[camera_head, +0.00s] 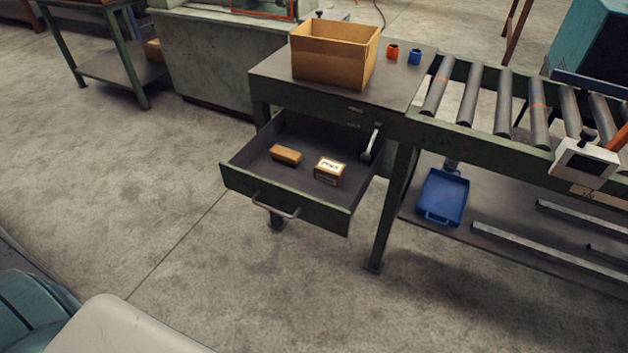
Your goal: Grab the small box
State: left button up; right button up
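A small box (330,171), brown with white labels on its top and side, sits in the open drawer (283,207) under a green-framed table. An orange-brown block (286,155) lies to its left in the same drawer, apart from it. The drawer is pulled out, with a metal handle on its front. Neither of my grippers shows in the head view.
A large open cardboard box (334,58) stands on the table top (400,85), with small orange (393,51) and blue (414,56) items beside it. A roller conveyor (505,100) adjoins the right side. A blue tray (441,197) lies below. Floor before the drawer is clear.

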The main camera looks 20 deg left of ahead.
aim_at(330, 171)
jog(key=i+j, duration=0.1)
jog(key=j, duration=0.4)
jog(key=i+j, duration=0.1)
jog(key=j, duration=0.4)
jog(key=i+j, duration=0.1)
jog(key=j, duration=0.4)
jog(key=i+j, duration=0.1)
jog(key=j, duration=0.4)
jog(key=i+j, duration=0.1)
jog(key=j, duration=0.4)
jog(key=i+j, duration=0.1)
jog(key=j, duration=0.4)
jog(key=i+j, duration=0.1)
jog(key=j, duration=0.4)
jog(key=j+z, duration=0.25)
jog(key=z, duration=0.15)
jog(key=j+z, duration=0.25)
jog(key=z, duration=0.15)
jog(key=j+z, duration=0.25)
jog(key=z, duration=0.15)
jog(key=j+z, duration=0.25)
jog(key=z, duration=0.15)
